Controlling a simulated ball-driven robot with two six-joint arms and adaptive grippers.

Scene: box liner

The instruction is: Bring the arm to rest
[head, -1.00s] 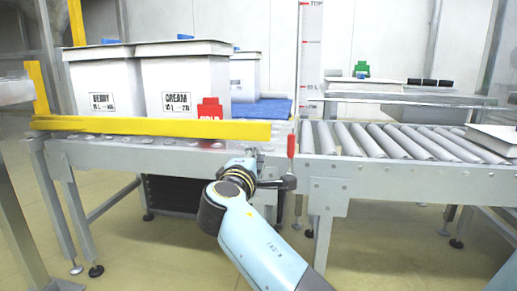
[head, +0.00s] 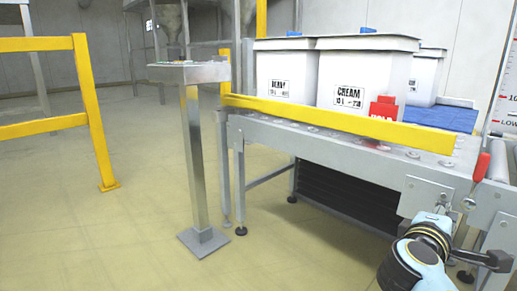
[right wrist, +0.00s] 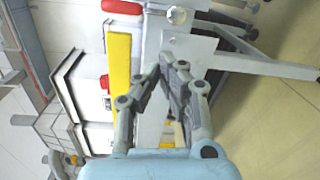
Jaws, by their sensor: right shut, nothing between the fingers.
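My right arm (head: 420,262) comes in at the lower right of the head view. Its pale blue wrist with dark rings is in front of the metal table, below the tabletop. The table's frame and the floor lie beyond the fingertips. I see no contact. My left gripper is in no view.
A red HOLD sign (head: 383,108) and red handle (head: 481,167) stand nearby. A metal post (head: 195,160) and yellow railing (head: 92,110) are left; floor between is clear.

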